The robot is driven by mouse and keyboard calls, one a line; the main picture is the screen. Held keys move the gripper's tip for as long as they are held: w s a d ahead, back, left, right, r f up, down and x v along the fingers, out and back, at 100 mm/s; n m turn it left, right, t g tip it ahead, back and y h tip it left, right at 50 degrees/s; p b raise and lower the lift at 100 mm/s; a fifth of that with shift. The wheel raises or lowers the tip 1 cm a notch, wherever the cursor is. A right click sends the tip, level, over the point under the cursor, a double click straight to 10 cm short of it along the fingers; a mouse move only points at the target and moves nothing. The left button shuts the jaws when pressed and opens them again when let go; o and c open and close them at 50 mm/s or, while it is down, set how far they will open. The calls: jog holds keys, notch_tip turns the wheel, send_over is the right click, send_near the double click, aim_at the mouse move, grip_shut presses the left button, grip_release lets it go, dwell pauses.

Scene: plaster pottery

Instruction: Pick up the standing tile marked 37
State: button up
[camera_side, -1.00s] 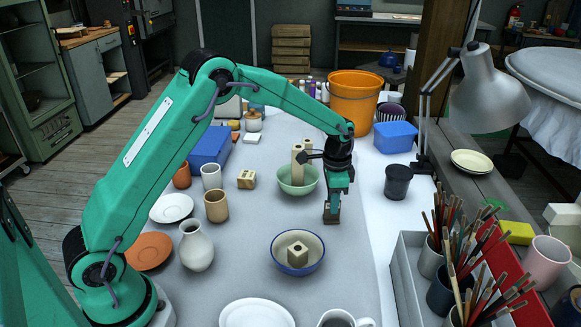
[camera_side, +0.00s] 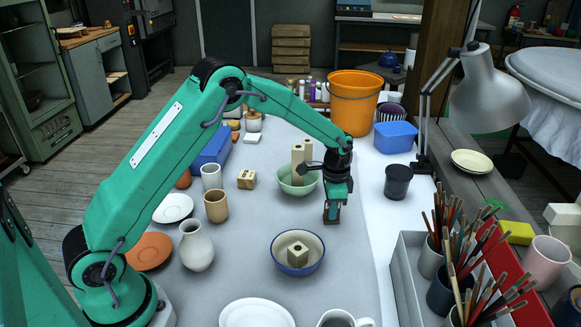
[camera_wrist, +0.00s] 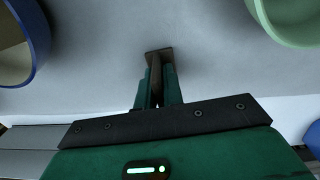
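A small brown standing tile (camera_side: 332,216) is on the grey table top, right of the two bowls. Its number cannot be read. My gripper (camera_side: 333,207) points down over it and hides its upper part in the side view. In the wrist view the tile (camera_wrist: 158,54) shows as a thin brown slab between the two green fingertips of my gripper (camera_wrist: 157,78). The fingers stand on either side of it. I cannot tell whether they press on it or leave a small gap.
A green bowl (camera_side: 303,190) with upright cream blocks stands just behind left. A blue-rimmed bowl (camera_side: 283,262) holding a holed cube (camera_side: 298,255) is in front left. A dark cup (camera_side: 398,182) stands to the right. The tray of brushes (camera_side: 408,285) is at front right.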

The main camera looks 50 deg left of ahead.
grip_shut()
jog(key=shift+r, duration=0.75)
jog(key=r, duration=0.3)
jog(key=shift+s+d+r, duration=0.1)
jog(key=shift+s+d, duration=0.1)
jog(key=shift+d, duration=0.2)
jog(key=s+d+r, duration=0.6)
jog(key=d, duration=0.3)
jog(key=shift+r, duration=0.2)
jog(key=shift+a, duration=0.1)
